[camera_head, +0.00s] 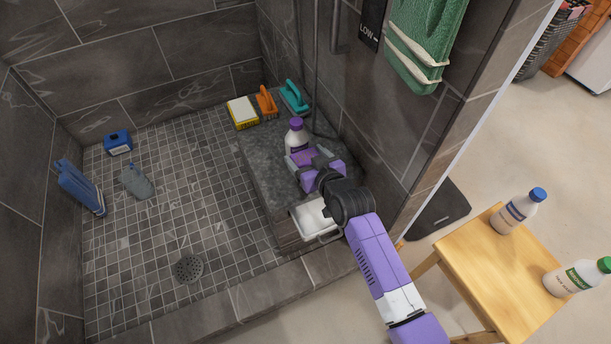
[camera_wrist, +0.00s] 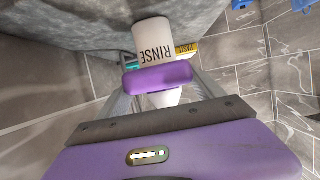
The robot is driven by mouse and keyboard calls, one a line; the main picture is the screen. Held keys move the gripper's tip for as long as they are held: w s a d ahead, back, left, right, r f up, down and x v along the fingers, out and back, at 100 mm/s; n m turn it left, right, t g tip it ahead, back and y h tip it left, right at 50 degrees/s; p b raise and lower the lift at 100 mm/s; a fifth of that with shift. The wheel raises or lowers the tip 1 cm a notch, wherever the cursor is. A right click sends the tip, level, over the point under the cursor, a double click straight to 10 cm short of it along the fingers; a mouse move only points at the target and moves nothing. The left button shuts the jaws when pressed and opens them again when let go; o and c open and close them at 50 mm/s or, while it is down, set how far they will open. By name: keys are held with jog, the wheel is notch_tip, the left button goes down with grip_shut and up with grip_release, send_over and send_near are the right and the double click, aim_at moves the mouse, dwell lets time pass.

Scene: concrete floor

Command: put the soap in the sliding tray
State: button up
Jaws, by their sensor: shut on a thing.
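My gripper (camera_head: 307,160) is over the grey stone bench and shut on a white bottle with a purple cap (camera_head: 295,139). The wrist view shows the white bottle (camera_wrist: 153,38), marked "RINSE", between the grey fingers of my gripper (camera_wrist: 158,82). The bottle is roughly upright; its lower part is hidden by my gripper. I cannot tell whether its base touches the bench. The white sliding tray (camera_head: 312,219) sticks out of the bench's front below my gripper, pulled open and partly hidden by my arm. No thing is clearly labelled as soap.
A yellow-and-white box (camera_head: 242,113), an orange brush (camera_head: 266,102) and a teal brush (camera_head: 294,97) stand at the bench's back. Blue and grey bottles and a blue container (camera_head: 118,142) are on the shower floor. A wooden stool (camera_head: 490,262) with two bottles stands right.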

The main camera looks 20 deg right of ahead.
jog(key=shift+f+b, duration=1.15)
jog(key=shift+f, duration=2.85)
jog(key=shift+f, duration=0.15)
jog(key=o, duration=1.5)
jog(key=p+v, duration=0.2)
jog(key=v, duration=1)
jog(key=shift+p, duration=0.4)
jog(key=shift+s, duration=0.1)
